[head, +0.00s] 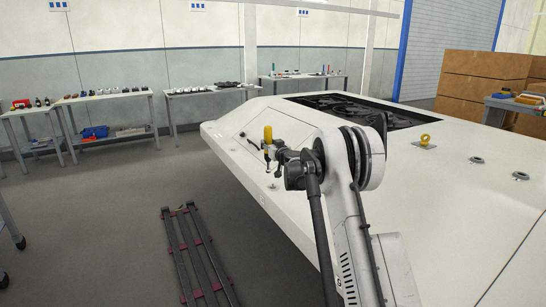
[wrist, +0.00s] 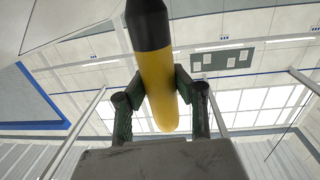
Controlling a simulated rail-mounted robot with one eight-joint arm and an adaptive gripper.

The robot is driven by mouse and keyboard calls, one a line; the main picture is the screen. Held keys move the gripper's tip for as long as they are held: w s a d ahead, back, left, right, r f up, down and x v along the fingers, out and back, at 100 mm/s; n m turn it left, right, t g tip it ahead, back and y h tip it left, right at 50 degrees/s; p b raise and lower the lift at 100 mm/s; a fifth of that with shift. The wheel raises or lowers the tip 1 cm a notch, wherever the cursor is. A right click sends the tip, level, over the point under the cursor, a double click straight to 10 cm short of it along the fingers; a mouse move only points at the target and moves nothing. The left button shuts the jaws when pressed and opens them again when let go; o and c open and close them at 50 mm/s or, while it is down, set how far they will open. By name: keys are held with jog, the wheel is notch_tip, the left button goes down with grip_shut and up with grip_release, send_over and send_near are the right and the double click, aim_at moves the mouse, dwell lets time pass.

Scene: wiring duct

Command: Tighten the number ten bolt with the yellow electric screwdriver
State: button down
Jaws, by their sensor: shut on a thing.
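My gripper (head: 270,151) is shut on the yellow electric screwdriver (head: 267,132), out over the left side of the large white housing (head: 460,215). In the wrist view, my gripper's two dark fingers (wrist: 160,88) press on both sides of the screwdriver's yellow body (wrist: 158,68). Its black end (wrist: 147,24) runs out of the top of that view. In the head view the screwdriver looks roughly upright, with the yellow end up. A small fitting (head: 272,187) sits on the white surface just below my gripper. I cannot read any bolt number, so I cannot tell which bolt is number ten.
A yellow lifting eye (head: 425,140) and round fittings (head: 477,160) stand on the housing at right. A dark opening (head: 345,107) lies behind my arm. Tables with tools (head: 105,96) line the back wall. A dark rail frame (head: 190,250) lies on the floor at left.

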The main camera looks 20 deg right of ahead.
jog(key=d, duration=0.1)
jog(key=w+d+f+b, duration=0.1)
jog(key=shift+d, duration=0.35)
jog(key=shift+s, duration=0.15)
jog(key=shift+f+b, duration=1.45)
jog(key=shift+f, duration=1.15)
jog(key=shift+f+b, duration=0.8)
jog(key=shift+f, duration=0.15)
dwell(2.2)
jog(key=shift+r, duration=0.1)
jog(key=shift+r+p, duration=1.35)
jog(key=shift+r, duration=1.6)
